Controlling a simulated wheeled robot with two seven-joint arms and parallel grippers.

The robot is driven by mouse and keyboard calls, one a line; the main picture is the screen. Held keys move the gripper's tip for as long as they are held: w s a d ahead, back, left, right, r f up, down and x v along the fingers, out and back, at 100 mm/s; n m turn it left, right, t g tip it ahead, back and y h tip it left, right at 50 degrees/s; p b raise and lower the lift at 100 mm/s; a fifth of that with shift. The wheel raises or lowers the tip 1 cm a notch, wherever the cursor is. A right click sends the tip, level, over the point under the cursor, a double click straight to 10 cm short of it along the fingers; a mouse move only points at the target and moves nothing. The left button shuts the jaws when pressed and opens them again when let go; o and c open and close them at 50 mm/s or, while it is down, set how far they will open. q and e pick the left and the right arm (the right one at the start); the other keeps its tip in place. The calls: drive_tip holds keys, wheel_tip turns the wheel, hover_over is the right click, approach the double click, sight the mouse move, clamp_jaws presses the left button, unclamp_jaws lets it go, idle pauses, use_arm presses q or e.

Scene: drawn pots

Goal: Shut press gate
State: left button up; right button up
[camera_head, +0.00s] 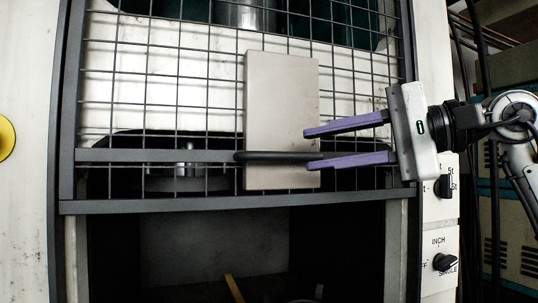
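The press gate (180,207) is a grey-framed wire mesh panel. Its bottom rail hangs above a dark open space in the press. A light plate (285,95) is on the mesh, with a black horizontal handle bar (270,156) across its lower part. My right gripper (307,149) comes in from the right with two purple fingers. The fingers are spread apart, one above the bar's level and one near its right end, over the plate's right edge. My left gripper is not in view.
Below the gate is the dark press opening (215,245), with a yellow rod (234,289) low inside. A control panel with black knobs (444,262) is at the right. A yellow round button (5,138) is at the left edge.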

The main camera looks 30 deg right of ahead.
sight(284, 155)
drive_tip(key=p+x, duration=0.1)
drive_tip(key=x, duration=0.7)
drive_tip(key=shift+a, duration=0.15)
clamp_jaws()
drive_tip(key=shift+f, duration=0.1)
